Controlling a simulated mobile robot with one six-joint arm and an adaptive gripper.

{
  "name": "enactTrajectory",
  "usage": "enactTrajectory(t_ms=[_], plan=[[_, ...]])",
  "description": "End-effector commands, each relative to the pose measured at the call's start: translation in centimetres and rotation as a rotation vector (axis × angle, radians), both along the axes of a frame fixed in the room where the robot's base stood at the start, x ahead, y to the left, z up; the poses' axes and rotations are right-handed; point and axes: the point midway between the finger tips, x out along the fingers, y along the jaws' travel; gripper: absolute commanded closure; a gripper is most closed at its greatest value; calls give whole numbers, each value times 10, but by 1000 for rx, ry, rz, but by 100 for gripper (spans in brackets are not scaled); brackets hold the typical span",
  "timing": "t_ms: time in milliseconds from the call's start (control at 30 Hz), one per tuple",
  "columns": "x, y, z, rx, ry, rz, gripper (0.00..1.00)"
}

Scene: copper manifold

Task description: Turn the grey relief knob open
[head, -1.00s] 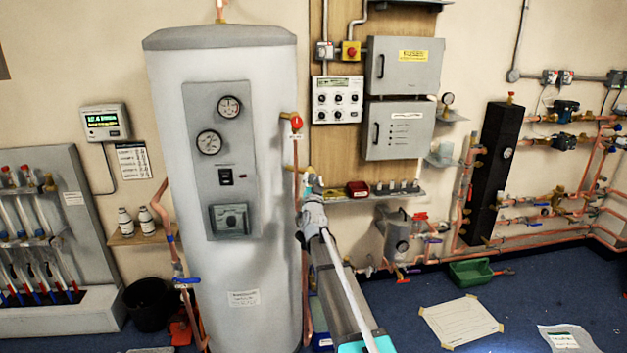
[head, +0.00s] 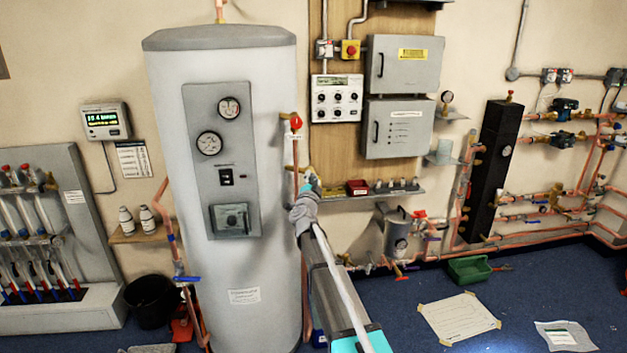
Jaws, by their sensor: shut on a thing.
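My gripper (head: 309,183) is at the brass fitting (head: 306,172) on the copper pipe along the right side of the tall grey-white cylinder (head: 262,140). I see the gripper from behind, with my wrist below it. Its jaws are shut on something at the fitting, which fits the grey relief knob. The knob itself is hidden behind the gripper, so its turn position cannot be seen.
A red-handled valve (head: 295,122) sits above my gripper on the same pipe. A narrow shelf (head: 372,196) with a red box (head: 357,187) is close on the right. A wall display (head: 104,121) is at left.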

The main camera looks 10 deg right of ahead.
Motion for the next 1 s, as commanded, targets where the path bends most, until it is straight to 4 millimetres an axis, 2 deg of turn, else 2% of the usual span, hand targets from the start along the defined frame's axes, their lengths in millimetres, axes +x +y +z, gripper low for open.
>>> enactTrajectory(t_ms=[267, 300, 433, 467, 1000], plan=[[1, 0, 0, 1, 0, 0, 94], [1, 0, 0, 1, 0, 0, 39], [1, 0, 0, 1, 0, 0, 15], [0, 0, 0, 1, 0, 0, 13], [-3, 4, -2, -14, 14, 23, 13]])
